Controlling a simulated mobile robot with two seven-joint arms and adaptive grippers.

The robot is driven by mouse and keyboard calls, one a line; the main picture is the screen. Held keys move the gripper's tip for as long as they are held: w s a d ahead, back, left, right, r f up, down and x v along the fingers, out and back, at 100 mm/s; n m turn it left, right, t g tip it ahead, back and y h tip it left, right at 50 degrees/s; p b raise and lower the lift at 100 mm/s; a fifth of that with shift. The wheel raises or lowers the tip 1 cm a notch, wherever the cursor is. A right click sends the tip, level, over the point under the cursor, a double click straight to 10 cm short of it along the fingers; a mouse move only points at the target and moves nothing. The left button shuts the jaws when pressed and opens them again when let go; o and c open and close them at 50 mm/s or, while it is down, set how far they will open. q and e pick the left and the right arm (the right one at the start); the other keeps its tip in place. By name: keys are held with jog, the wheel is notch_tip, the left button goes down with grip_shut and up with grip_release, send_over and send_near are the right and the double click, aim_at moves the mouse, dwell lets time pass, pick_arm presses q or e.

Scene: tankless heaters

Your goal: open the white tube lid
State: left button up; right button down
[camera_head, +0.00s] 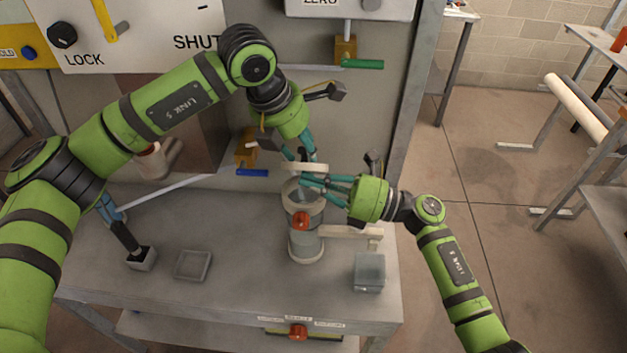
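The white tube (306,245) stands upright on the grey table, with an orange-red knob (301,220) on its front. A pale disc that looks like the white tube lid (313,167) is above the tube's top, apart from the rim, and the tube's mouth shows beneath it. My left gripper (302,160) comes down from above with its teal fingers at the lid; it appears shut on it. My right gripper (308,184) reaches in from the right, its teal fingers across the tube's upper rim. The fingers overlap the rim, so its grip is unclear.
A small grey box (370,272) stands right of the tube and a shallow square tray (193,265) lies to the left. Behind are a grey panel, a blue-handled valve (252,172) and a green-handled valve (362,64). The table front between tray and tube is clear.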

pick_arm(q)
jog(key=shift+s+f, duration=0.2)
jog(key=shift+f, duration=0.05)
pick_arm(e)
jog(key=shift+w+d+r, duration=0.2)
jog(key=shift+w+r, duration=0.05)
jog(key=shift+w, duration=0.05)
